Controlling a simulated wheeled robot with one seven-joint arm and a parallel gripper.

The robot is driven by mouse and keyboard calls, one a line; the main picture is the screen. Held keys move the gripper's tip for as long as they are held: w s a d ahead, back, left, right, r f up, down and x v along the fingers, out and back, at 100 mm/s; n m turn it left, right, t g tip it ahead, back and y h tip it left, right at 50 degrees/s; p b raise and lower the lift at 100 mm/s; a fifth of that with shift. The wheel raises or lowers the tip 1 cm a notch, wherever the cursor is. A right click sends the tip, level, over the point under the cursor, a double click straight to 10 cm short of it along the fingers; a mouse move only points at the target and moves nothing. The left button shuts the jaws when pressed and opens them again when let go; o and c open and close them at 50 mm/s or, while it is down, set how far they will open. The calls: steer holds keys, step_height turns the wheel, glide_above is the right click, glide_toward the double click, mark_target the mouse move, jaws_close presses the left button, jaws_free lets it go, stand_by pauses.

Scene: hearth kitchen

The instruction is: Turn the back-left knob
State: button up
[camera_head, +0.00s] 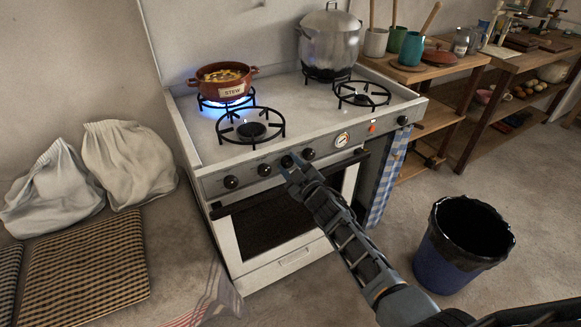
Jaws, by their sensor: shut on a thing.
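The stove (205,141) has a row of black knobs along its front panel: the far-left knob (231,182), the second knob (264,170), the third knob (287,161) and the fourth knob (308,154). No label shows which one is the back-left knob. My gripper (290,167) is at the panel, shut on the third knob from the left, its fingers partly covering it. The back-left burner (226,104) has a blue flame under a red-brown stew pot (226,85).
A large lidded metal pot (329,47) stands on the back-right burner. The front-left burner (250,130) and front-right burner (362,94) are bare. A checked towel (388,173) hangs at the stove's right. A blue bin (446,264) stands on the floor at right.

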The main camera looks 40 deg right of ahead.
steer(key=shift+f+n+b, duration=0.1)
steer(key=shift+n+b, duration=0.25)
steer(key=shift+n, duration=1.55)
steer(key=o, duration=1.1)
steer(key=shift+c, duration=0.2)
steer(key=p+v, duration=0.1)
steer(key=v, duration=0.6)
steer(key=shift+s+p, duration=0.35)
steer(key=shift+s, duration=0.05)
steer(key=shift+a, duration=0.2)
